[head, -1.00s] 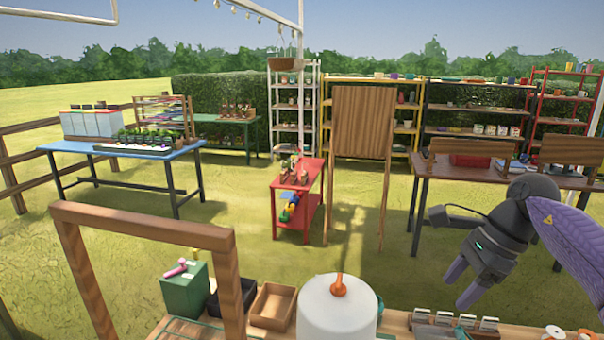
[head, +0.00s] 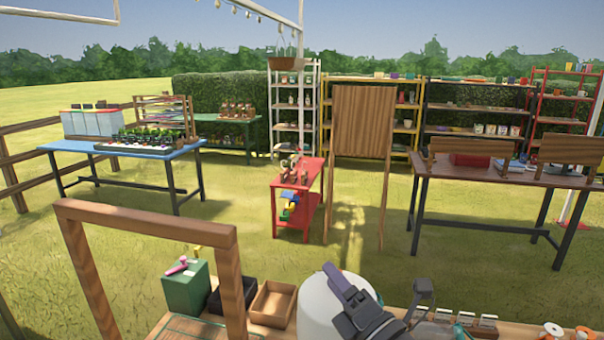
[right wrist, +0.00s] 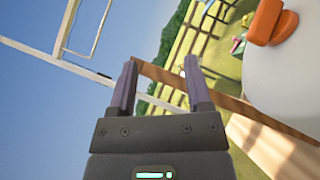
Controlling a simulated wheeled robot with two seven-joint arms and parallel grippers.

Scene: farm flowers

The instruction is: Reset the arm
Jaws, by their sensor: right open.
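My right gripper (head: 378,284) is low in the head view, in front of the white rounded container (head: 318,308), and covers part of it. In the right wrist view the gripper (right wrist: 158,85) has its two purple-grey fingers spread apart with nothing between them. The white container (right wrist: 295,85) with its orange knob (right wrist: 272,22) lies to the right of the fingers there. I cannot tell whether the gripper touches the container. My left gripper does not show.
The wooden workbench (head: 392,314) carries a green box (head: 186,290), a black tray (head: 248,290), a brown tray (head: 290,304) and spools (head: 585,333). A wooden frame (head: 150,222) stands at the left. Grass is open beyond, around a red stand (head: 302,192).

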